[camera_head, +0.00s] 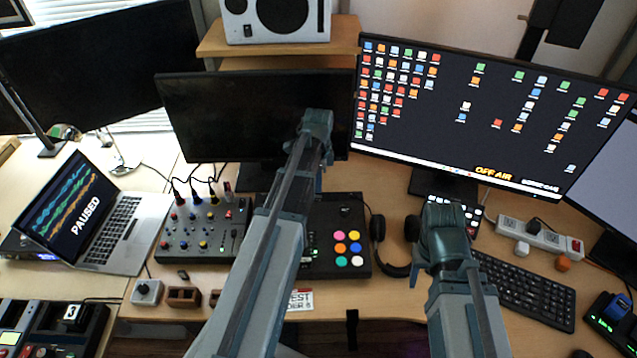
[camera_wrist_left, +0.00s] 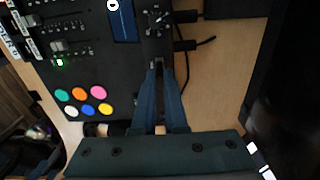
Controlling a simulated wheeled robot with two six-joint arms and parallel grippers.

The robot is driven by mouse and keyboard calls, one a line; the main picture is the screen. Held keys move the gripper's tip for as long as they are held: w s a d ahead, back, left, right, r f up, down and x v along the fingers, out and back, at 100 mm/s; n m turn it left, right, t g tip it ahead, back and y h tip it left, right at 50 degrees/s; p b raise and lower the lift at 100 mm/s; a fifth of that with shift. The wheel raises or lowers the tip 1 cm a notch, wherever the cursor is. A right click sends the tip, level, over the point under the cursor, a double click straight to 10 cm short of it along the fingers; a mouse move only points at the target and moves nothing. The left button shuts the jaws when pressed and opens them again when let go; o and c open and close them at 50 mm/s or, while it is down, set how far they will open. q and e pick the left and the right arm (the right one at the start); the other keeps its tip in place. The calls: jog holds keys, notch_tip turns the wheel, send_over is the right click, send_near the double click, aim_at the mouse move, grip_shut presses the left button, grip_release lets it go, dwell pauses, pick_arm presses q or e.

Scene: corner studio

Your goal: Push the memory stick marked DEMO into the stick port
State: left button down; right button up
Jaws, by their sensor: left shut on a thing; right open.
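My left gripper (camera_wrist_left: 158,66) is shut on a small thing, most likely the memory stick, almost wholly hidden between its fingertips. I cannot read a DEMO mark on it. The fingertips are over the back part of the black pad console (camera_wrist_left: 88,75), which also shows in the head view (camera_head: 328,268). In the head view my left arm covers part of this console and hides the fingertips. The stick port cannot be made out for certain in either view. My right gripper (camera_head: 447,235) is open above the desk beside the headphones; its fingers are mostly hidden.
A mixer (camera_head: 200,230) with several cables is left of the console, and a laptop (camera_head: 100,215) is further left. Wooden blocks (camera_head: 183,296) lie in front of the mixer. Headphones (camera_head: 378,232), a keyboard (camera_head: 530,290) and a power strip (camera_head: 540,234) are on the right. Monitors stand behind.

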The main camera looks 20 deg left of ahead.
pick_arm(q)
jog(key=shift+f+b, duration=0.55)
jog(key=shift+f, duration=0.05)
jog(key=c, duration=0.9)
grip_release()
jog(key=shift+r, duration=0.2)
notch_tip(320, 180, up, 14)
jog(key=p, duration=1.4)
jog(key=shift+f, duration=0.2)
jog(key=s+d+n, duration=0.3)
jog(key=s+d, duration=0.3)
jog(key=d, duration=0.2)
jog(key=s+d+n, duration=0.3)
jog(key=s+d, duration=0.3)
jog(key=d, duration=0.1)
jog(key=s+d+n+y, duration=0.1)
jog(key=s+d+n, duration=0.2)
jog(key=s+d, duration=0.3)
jog(key=shift+s+d, duration=0.15)
jog(key=shift+d, duration=1.15)
